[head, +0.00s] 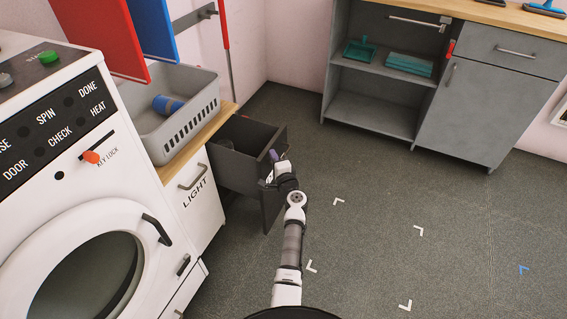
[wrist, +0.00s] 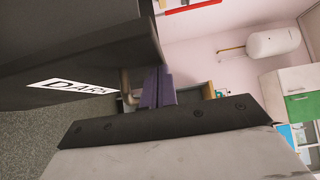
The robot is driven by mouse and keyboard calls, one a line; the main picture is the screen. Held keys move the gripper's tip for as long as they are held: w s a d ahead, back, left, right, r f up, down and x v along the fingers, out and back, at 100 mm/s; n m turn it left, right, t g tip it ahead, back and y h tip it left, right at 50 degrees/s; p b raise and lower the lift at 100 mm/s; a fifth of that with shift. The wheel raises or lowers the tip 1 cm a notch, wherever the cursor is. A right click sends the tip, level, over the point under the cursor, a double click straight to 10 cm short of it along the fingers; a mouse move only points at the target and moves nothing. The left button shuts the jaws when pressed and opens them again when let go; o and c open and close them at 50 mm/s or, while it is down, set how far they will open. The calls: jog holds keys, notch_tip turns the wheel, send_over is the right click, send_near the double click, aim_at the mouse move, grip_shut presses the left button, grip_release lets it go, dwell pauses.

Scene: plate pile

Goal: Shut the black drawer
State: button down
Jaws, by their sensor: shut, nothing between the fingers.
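The black drawer (head: 236,171) is pulled out from under the wooden top, beside the white LIGHT unit. Its open top faces up in the head view. Its front panel, with a white DARK label (wrist: 75,87), fills the upper left of the wrist view. A bar handle (wrist: 127,92) sticks out from that front. My gripper (head: 277,156) is at the outer face of the drawer front. Its purple fingers (wrist: 155,88) are together with nothing between them, right beside the handle. I cannot tell whether they touch it.
The washing machine (head: 95,240) stands at the left. A grey basket (head: 185,120) with a blue roll sits on the wooden top. A grey cabinet (head: 475,125) stands at the back right. The floor (head: 400,220) between is clear, with small corner marks.

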jog(key=w+a+b, duration=0.2)
jog(key=w+a, duration=0.1)
jog(key=a, duration=0.5)
jog(key=w+a+b, duration=0.3)
jog(key=a, duration=0.6)
jog(key=shift+b, duration=0.35)
jog(key=shift+w, duration=0.1)
